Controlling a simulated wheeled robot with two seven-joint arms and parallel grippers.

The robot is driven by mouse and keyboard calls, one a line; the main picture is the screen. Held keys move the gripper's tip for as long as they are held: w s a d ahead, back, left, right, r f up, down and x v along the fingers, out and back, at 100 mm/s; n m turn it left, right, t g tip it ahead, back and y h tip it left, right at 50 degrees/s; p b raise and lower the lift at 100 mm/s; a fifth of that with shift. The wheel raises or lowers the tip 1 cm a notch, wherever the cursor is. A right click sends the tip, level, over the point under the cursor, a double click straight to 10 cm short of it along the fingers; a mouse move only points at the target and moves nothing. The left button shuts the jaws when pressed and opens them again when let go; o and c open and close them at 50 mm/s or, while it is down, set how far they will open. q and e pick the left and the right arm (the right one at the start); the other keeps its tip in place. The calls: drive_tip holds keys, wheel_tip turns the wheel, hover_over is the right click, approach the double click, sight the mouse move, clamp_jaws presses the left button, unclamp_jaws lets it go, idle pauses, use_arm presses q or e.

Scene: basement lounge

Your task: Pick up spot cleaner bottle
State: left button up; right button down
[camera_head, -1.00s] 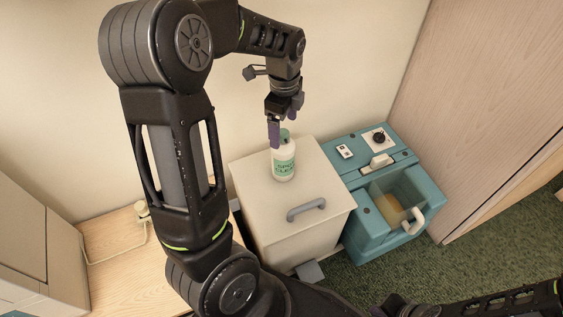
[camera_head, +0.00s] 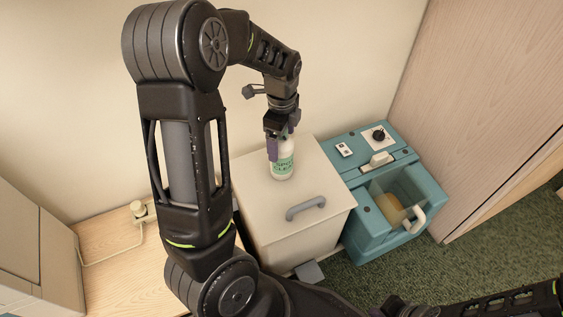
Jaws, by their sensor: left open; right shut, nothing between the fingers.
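The spot cleaner bottle (camera_head: 283,168) is white with a green label band and lettering. It stands upright on top of a cream cabinet (camera_head: 252,192). My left gripper (camera_head: 279,145) comes down from above, at the bottle's upper part. It is open, with one purple finger in front of the bottle's left side and the other finger near its top right. The bottle's cap is mostly hidden by the gripper. I cannot tell whether the fingers touch the bottle. My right arm shows at the bottom right, but I cannot make out its gripper fingers.
The cabinet has a grey handle (camera_head: 306,208) on top. A teal cleaning machine (camera_head: 358,234) with a clear tank stands to its right. The wall is close behind. A wooden surface (camera_head: 112,244) with a cable lies to the left. Green carpet (camera_head: 470,250) is open at the right.

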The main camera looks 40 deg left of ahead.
use_arm(q)
drive_tip(key=shift+f, duration=0.65)
drive_tip(key=shift+c, duration=0.3)
clamp_jaws()
idle(0.6)
